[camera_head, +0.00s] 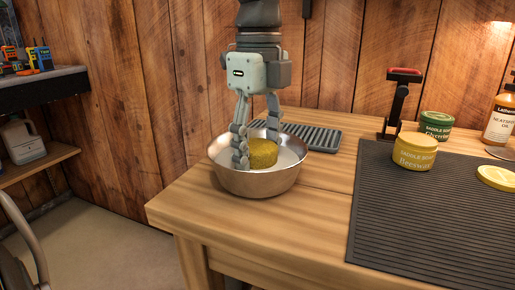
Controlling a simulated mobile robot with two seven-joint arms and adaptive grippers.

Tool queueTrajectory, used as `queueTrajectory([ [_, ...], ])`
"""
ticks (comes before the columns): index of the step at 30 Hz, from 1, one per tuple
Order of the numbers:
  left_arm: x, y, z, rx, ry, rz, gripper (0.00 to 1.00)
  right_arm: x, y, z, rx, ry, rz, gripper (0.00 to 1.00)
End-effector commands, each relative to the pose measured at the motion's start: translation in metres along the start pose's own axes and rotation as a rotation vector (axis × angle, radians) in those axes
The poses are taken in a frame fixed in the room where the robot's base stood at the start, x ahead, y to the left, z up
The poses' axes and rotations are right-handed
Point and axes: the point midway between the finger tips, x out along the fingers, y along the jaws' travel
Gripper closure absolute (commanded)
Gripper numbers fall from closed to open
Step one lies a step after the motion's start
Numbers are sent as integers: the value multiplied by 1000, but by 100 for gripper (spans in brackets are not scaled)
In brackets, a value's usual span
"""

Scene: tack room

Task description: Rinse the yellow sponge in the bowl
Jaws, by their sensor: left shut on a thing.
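The yellow sponge (263,153) is inside the metal bowl (257,183), low in it and near its middle. The bowl stands near the left corner of the wooden table and holds something pale around the sponge. My left gripper (257,147) points down into the bowl and is shut on the sponge, with one finger on its left and the other behind its right side. The sponge's underside is hidden, so I cannot tell if it touches the bowl's bottom. My right gripper is not in view.
A grey ribbed rack (315,138) lies right behind the bowl. A black ribbed mat (430,222) covers the table's right side, with a yellow Beeswax tin (414,154) and a yellow lid (497,177). A green tin (436,125), a bottle (500,121) and a black stand (398,103) are behind.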

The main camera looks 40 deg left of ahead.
Motion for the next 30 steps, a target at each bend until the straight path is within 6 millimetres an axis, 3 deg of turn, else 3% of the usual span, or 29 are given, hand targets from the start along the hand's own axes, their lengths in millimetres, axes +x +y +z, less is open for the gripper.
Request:
queueTrajectory([
  [8, -6, 0, 0, 0, 0, -1, 59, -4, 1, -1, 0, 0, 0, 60],
  [30, -81, 0, 0, 0, 0, -1, 59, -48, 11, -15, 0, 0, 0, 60],
])
